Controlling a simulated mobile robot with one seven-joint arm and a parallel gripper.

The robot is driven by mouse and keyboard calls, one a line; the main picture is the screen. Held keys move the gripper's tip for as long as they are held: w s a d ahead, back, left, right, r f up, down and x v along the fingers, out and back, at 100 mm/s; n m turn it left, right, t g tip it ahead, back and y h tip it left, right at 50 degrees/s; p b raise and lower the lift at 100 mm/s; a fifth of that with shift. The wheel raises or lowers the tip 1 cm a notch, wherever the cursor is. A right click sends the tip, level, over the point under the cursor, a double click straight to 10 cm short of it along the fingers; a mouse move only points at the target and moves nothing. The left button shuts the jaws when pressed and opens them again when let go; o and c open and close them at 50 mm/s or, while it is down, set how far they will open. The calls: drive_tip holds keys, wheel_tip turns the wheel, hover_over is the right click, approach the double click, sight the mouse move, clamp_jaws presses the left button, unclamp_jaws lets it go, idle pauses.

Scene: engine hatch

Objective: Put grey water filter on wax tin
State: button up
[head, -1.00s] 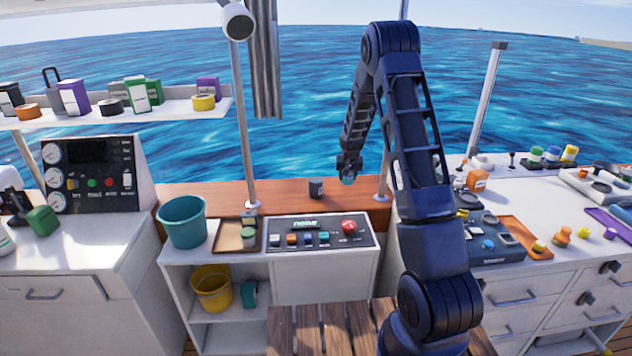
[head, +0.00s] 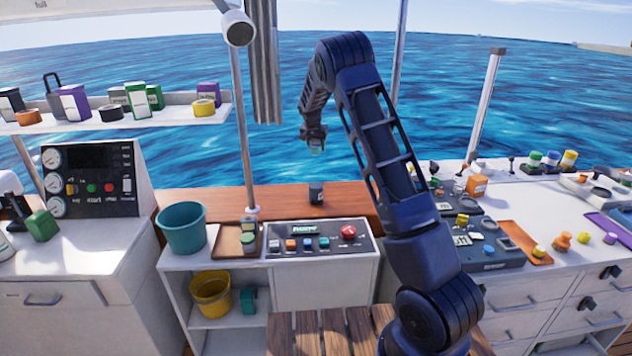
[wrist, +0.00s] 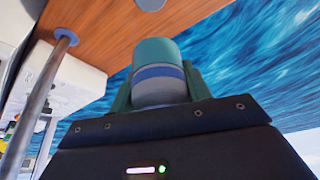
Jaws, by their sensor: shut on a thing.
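My gripper (head: 314,138) is shut on a small cylinder (wrist: 158,75), which I take to be the grey water filter. It has a teal end, a blue band and a pale grey body, and sits between the fingers in the wrist view. In the head view my gripper is in the air, above a small dark cylindrical tin (head: 316,193), which may be the wax tin. That tin stands upright on the wooden ledge (head: 280,197), apart from my gripper. A grey round thing (wrist: 150,4) at the top edge of the wrist view may be the same tin.
A post (head: 243,120) rises from the ledge left of the tin. A teal bucket (head: 182,232) and a brown tray (head: 226,240) stand left, beside a button panel (head: 318,240). The right counter is crowded. The ledge around the tin is clear.

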sight(316, 184)
wheel_tip(316, 184, down, 17)
drive_tip(key=shift+r, duration=0.2)
idle(0.4)
drive_tip(key=o, duration=1.1)
drive_tip(key=shift+f, duration=0.1)
